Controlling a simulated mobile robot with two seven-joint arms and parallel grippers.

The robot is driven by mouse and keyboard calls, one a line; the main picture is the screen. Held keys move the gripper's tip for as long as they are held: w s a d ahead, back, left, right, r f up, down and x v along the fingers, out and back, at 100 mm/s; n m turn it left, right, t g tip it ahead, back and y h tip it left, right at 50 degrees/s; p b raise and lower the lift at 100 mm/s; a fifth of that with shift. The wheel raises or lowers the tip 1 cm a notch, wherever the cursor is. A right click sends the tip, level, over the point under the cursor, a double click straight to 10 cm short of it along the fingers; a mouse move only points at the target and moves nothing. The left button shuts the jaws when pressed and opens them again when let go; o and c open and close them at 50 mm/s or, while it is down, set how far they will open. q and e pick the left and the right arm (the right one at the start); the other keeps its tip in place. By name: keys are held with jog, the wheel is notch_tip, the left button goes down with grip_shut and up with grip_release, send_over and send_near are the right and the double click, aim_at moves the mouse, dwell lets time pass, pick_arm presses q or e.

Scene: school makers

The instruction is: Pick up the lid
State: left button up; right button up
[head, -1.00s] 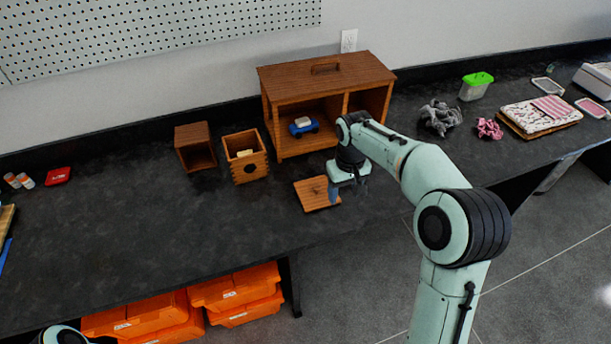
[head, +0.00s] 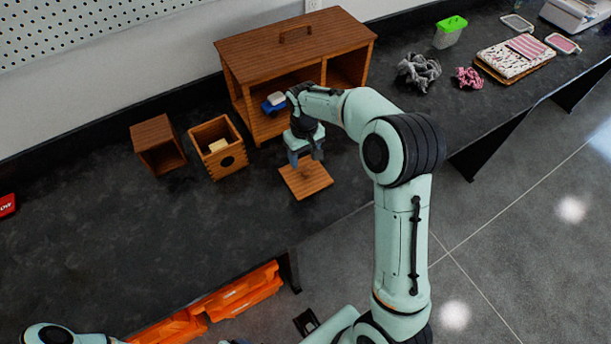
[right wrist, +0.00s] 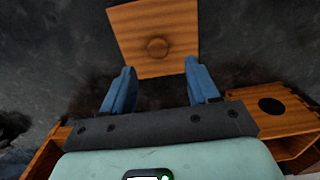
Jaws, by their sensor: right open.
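The lid is a flat square wooden plate (head: 306,181) lying on the dark bench near its front edge. In the right wrist view the lid (right wrist: 157,30) shows a round knob (right wrist: 157,47) at its middle, beyond my fingertips. My right gripper (head: 306,160) is above the lid, pointing down. Its blue fingers (right wrist: 160,80) are spread apart with nothing between them. The knob is partly hidden by the gripper in the head view. Only a piece of my left arm shows at the bottom left of the head view; its gripper is out of view.
An open wooden box (head: 217,147) with a pale block inside and another small wooden box (head: 158,145) stand left of the lid. A wooden cabinet (head: 293,45) with a blue toy car (head: 273,105) stands behind.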

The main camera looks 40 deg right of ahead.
aim_at(306, 170)
jog(key=f, duration=0.5)
jog(key=shift+s+d+f, duration=0.1)
jog(key=shift+s+f, duration=0.15)
jog(key=shift+f, duration=0.05)
grip_shut()
jog(key=shift+r, duration=0.1)
